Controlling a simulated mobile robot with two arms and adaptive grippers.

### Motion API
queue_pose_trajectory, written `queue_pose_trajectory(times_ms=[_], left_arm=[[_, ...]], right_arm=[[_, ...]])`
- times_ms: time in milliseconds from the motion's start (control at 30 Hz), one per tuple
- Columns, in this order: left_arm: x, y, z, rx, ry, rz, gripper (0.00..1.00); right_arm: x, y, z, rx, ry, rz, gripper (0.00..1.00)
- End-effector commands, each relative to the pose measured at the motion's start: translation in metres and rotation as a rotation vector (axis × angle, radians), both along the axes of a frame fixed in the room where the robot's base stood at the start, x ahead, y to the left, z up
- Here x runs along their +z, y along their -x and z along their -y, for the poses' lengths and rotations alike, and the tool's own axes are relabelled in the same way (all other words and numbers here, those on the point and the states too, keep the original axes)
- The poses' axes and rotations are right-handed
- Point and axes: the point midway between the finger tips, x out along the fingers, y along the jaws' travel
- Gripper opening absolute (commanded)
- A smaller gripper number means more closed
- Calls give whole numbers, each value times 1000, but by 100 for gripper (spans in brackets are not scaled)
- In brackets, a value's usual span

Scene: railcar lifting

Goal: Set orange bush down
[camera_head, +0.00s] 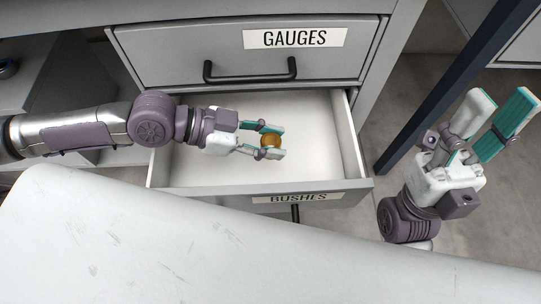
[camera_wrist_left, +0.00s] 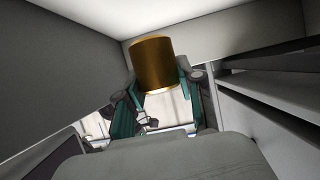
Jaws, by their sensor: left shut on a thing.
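The orange bush (camera_head: 270,141) is a small golden-orange cylinder. My left gripper (camera_head: 269,141) is shut on it, with a teal-padded finger on either side. In the head view they appear over the open drawer labelled BUSHES (camera_head: 200,172); the height above the drawer floor is hard to tell. In the left wrist view the bush (camera_wrist_left: 153,64) shows large between the teal fingers of my left gripper (camera_wrist_left: 158,95). My right gripper (camera_head: 503,118) is at the right of the head view, empty, with its fingers spread apart.
The visible part of the open drawer is bare. A closed GAUGES drawer (camera_head: 245,50) with a black handle (camera_head: 250,72) is above it. A pale grey surface (camera_head: 200,250) fills the foreground. A dark post (camera_head: 450,85) stands between the cabinet and my right gripper.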

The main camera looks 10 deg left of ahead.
Motion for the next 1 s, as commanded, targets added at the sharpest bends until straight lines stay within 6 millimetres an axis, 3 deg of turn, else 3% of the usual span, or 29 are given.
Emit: queue_pose_trajectory(times_ms=[200,333,767,800,933,1000], left_arm=[[-35,0,0,1,0,-2,0],[-53,0,0,0,0,-1,0],[-59,0,0,0,1,0,0],[-60,0,0,0,0,0,39],[-59,0,0,0,-1,0,60],[-59,0,0,0,-1,0,62]], right_arm=[[-12,-2,0,-1,1,16,40],[-5,-5,-1,-3,5,53,40],[-2,-7,-2,-3,7,62,40],[-1,-7,-2,-4,8,67,40],[0,-7,-2,-4,8,66,40],[0,-7,-2,-4,8,66,40]])
